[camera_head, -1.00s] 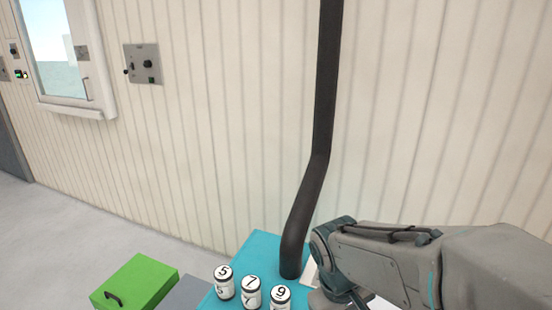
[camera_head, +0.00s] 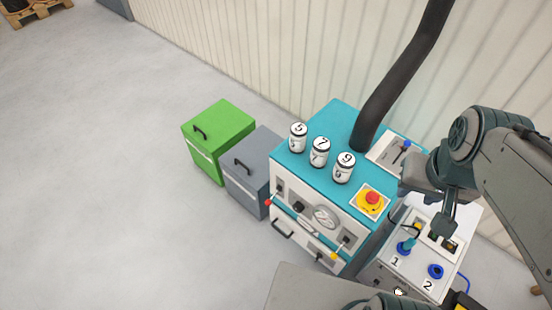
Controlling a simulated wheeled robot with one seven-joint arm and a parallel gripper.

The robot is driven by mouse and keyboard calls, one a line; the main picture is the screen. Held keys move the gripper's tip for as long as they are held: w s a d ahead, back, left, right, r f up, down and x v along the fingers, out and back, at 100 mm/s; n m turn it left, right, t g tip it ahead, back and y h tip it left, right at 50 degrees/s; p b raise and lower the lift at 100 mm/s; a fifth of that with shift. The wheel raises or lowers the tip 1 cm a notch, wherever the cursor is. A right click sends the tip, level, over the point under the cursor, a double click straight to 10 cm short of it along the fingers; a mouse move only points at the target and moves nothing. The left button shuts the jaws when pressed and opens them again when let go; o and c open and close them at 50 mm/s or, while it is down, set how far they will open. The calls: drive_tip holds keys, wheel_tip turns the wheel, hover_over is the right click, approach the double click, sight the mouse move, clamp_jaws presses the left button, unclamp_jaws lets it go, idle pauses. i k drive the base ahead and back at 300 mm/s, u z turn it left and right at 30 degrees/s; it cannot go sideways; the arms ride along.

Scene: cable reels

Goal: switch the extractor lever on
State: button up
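A teal-topped machine (camera_head: 345,112) stands against the wall with a black duct (camera_head: 402,75) rising from its top. A lever with a blue knob (camera_head: 406,144) stands on a white plate (camera_head: 384,152) beside the duct; its marking is too small to read. The machine's front has a red-tipped lever (camera_head: 268,202) and a yellow-tipped lever (camera_head: 335,255). I cannot tell from labels which is the extractor lever. My gripper (camera_head: 446,226) hangs dark at the right, just below the blue-knobbed lever in the picture and apart from it. Its fingers are not clear.
A red emergency button (camera_head: 372,197) sits on the machine top near several numbered cans, including can 9 (camera_head: 344,168). A white box (camera_head: 385,277) with blue sockets is at lower right. Green (camera_head: 222,125) and grey (camera_head: 258,150) cabinets stand left.

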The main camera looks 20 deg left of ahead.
sight(268, 202)
drive_tip(key=z, duration=0.85)
drive_tip(key=k, duration=0.65)
drive_tip(key=u, duration=0.8)
